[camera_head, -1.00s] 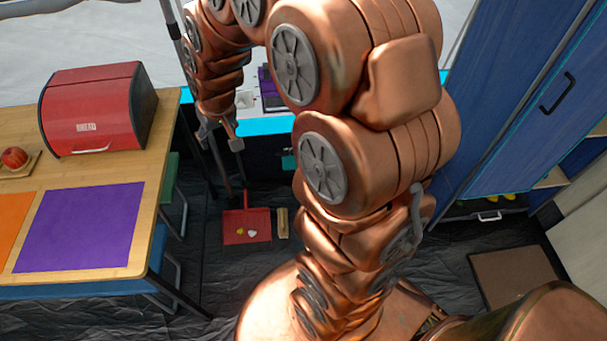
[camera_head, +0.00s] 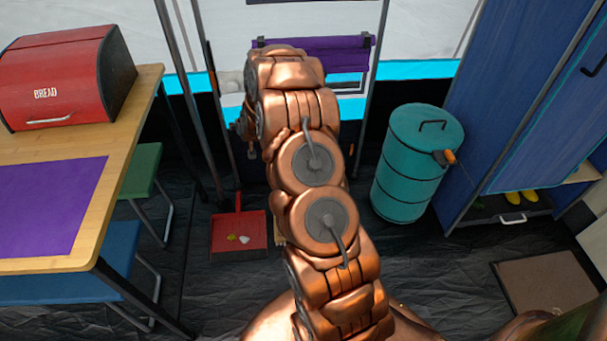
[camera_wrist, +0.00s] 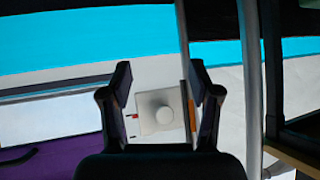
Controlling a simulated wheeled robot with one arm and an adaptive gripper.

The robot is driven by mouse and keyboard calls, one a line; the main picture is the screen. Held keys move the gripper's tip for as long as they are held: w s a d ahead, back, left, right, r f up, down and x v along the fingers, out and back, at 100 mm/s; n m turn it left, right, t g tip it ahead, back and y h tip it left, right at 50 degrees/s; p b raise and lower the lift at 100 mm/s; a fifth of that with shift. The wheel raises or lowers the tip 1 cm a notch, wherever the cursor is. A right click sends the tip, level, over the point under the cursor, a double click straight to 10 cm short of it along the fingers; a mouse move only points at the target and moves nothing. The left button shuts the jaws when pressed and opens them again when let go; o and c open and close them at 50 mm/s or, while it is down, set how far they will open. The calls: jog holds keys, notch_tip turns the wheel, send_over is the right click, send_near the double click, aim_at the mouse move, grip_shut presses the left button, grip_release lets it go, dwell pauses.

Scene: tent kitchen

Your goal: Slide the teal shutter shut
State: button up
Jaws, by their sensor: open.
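I cannot make out a teal shutter for certain in either view. A teal drum-shaped container (camera_head: 415,165) with a lid handle stands on the floor right of my arm. My gripper (camera_wrist: 160,76) is open and empty in the wrist view, its two dark fingers apart. Beyond and between them shows a pale plate with a round white knob (camera_wrist: 160,110); I cannot tell how far off it is. In the head view my arm hides most of the gripper. A purple roll (camera_head: 312,45) hangs in a frame behind the arm.
A wooden table (camera_head: 130,150) with a red bread box (camera_head: 60,80) stands at left, stools beside it. A red dustpan (camera_head: 238,235) lies on the floor. A blue cabinet (camera_head: 520,120) stands at right. A brown mat (camera_head: 545,285) lies front right.

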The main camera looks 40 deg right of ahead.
jog(key=s+d+f+m+t+h+b, duration=0.1)
jog(key=d+f+h+b, duration=0.1)
jog(key=d+f+b, duration=0.65)
jog(key=s+d+f+m+t+h+b, duration=0.15)
jog(key=d+f, duration=0.35)
jog(key=f, duration=0.9)
jog(key=s+d+f+t+h+b, duration=0.1)
jog(key=s+d+f+b, duration=0.15)
jog(key=f, duration=0.25)
jog(key=s+d+f+h+b, duration=0.1)
jog(key=s+d+f+b, duration=0.1)
jog(key=f+b, duration=0.25)
jog(key=s+d+f+t+h+b, duration=0.1)
jog(key=s+d+f+h+b, duration=0.15)
jog(key=f, duration=0.25)
jog(key=shift+g+y, duration=0.25)
jog(key=shift+y, duration=0.15)
jog(key=shift+d+b+x, duration=0.25)
jog(key=shift+b+x, duration=1.5)
jog(key=shift+x, duration=2.15)
jog(key=shift+s, duration=0.15)
jog(key=shift+c, duration=0.3)
grip_shut()
